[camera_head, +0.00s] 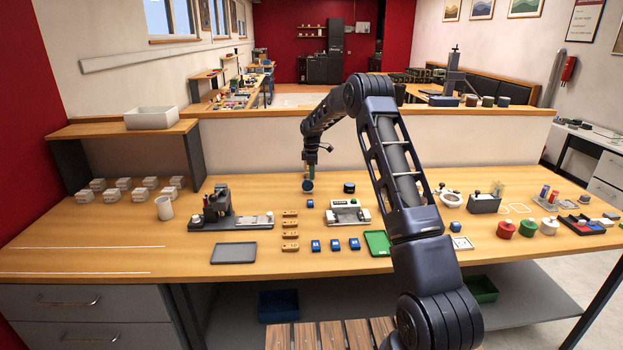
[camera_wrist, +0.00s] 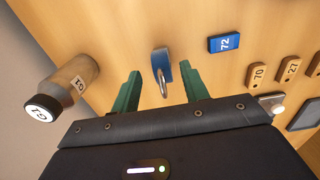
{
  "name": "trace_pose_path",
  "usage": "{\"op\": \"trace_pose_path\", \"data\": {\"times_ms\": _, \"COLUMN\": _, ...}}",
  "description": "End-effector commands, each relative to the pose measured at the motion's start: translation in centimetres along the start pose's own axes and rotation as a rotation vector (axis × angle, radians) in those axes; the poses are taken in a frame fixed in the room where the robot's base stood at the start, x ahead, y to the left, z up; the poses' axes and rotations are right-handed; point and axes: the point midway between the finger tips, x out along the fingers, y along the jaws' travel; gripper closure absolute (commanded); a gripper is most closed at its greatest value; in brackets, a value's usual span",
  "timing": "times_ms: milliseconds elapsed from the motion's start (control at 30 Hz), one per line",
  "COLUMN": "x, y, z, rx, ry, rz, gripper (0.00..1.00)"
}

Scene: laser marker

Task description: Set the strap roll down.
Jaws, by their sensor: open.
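A small dark-blue round piece, which I take to be the strap roll (camera_head: 308,186), is on or just above the bench at the back middle. In the wrist view this blue piece (camera_wrist: 162,66) shows a pale grey loop and lies between my fingers. My gripper (camera_head: 310,174) is over it, pointing down. In the wrist view the two green fingers of my gripper (camera_wrist: 163,88) stand apart, with a visible gap on each side of the piece. I cannot tell whether its underside touches the wood.
A labelled bottle (camera_wrist: 66,86) stands close to one finger. A blue block (camera_head: 310,203) marked 72 and several wooden tags (camera_head: 290,230) are in front. A dark round item (camera_head: 349,187) and a white device (camera_head: 348,212) are to the right. Free wood lies left of the gripper.

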Motion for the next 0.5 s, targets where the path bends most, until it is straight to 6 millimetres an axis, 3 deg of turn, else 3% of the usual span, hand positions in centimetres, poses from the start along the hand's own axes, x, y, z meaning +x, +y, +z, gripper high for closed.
{"op": "trace_pose_path", "data": {"times_ms": 300, "x": -6.1, "y": 0.0, "z": 0.0, "rx": -0.001, "ry": 0.001, "rz": 0.002, "gripper": 0.55}}
{"op": "trace_pose_path", "data": {"times_ms": 500, "x": -8.2, "y": 0.0, "z": 0.0, "rx": 0.0, "ry": 0.0, "rz": 0.0, "gripper": 0.55}}
